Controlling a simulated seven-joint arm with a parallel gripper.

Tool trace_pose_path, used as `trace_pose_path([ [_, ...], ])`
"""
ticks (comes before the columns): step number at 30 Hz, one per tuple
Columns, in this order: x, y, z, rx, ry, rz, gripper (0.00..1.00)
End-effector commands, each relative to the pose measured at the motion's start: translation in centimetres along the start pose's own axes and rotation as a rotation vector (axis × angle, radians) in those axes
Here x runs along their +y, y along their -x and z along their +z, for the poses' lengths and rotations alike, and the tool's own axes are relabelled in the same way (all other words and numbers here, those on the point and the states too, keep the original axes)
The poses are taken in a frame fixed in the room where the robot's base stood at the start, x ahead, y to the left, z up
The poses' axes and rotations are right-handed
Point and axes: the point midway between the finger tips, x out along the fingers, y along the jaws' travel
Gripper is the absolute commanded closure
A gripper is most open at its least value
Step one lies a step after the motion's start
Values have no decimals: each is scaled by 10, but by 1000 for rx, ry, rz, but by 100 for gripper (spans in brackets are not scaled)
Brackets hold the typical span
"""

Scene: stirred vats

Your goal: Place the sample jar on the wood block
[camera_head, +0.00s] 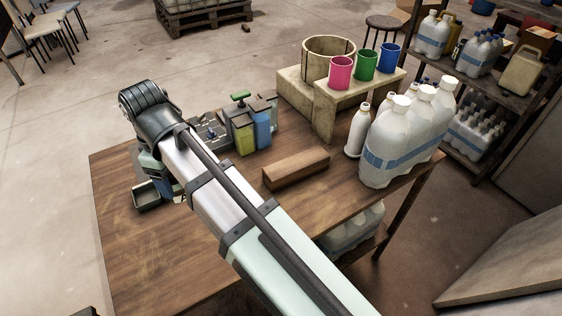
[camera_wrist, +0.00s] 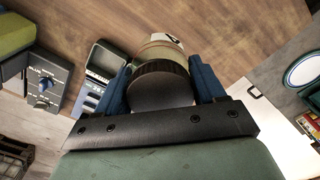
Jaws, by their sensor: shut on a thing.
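The sample jar (camera_wrist: 163,52) sits between the two blue fingers of my gripper (camera_wrist: 161,78) in the wrist view. It has a dark ribbed lid facing the camera and a pale body with a greenish band and a dark mark. My gripper is shut on it. In the head view my arm hides most of the gripper, and I cannot make out the jar there. The wood block (camera_head: 297,169) is a long reddish-brown bar lying on the table, to the right of my arm, with its top bare. My gripper is at the table's left side, well apart from the block.
A small metal tray (camera_head: 150,196) lies near the table's left edge. A device with yellow and blue containers (camera_head: 245,139) stands behind my arm. White bottles (camera_head: 404,140) stand right of the block. Pink, green and blue cups stand on a raised stand (camera_head: 334,105).

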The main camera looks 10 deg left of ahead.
Motion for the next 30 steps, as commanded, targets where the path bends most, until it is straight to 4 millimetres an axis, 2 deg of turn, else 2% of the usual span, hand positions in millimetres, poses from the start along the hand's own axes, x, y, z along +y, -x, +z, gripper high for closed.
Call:
trace_pose_path([
  [5,33,7,24,1,-23,1,62],
  [14,94,21,81,1,-60,1,62],
  [21,136,32,132,1,-88,0,62],
  [30,180,46,200,1,-124,1,62],
])
